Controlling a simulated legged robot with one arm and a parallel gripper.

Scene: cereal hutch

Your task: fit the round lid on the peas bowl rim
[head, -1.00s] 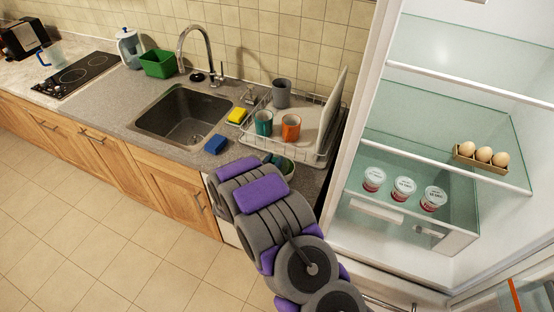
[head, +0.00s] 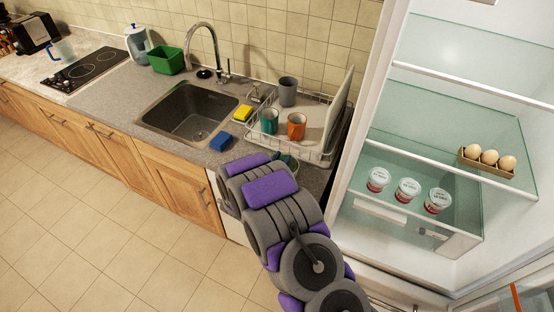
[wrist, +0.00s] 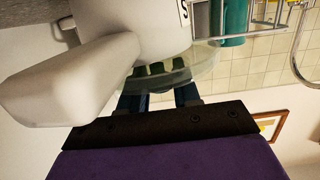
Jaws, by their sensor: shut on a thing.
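The round lid (wrist: 205,62) shows in the wrist view as a clear, greenish disc edge. My gripper (wrist: 160,72) is shut on it, and its two dark blue fingers reach up to the lid. My arm reaches over this spot, and my gripper is hidden there. I cannot tell whether the lid touches the bowl's rim.
A large pale shape (wrist: 130,35) fills the wrist view's upper left; I cannot tell what it is. The dish rack (head: 327,157) holds a teal mug (head: 269,121) and an orange mug (head: 296,126). A blue sponge (head: 220,141) lies by the sink. The open fridge stands at right.

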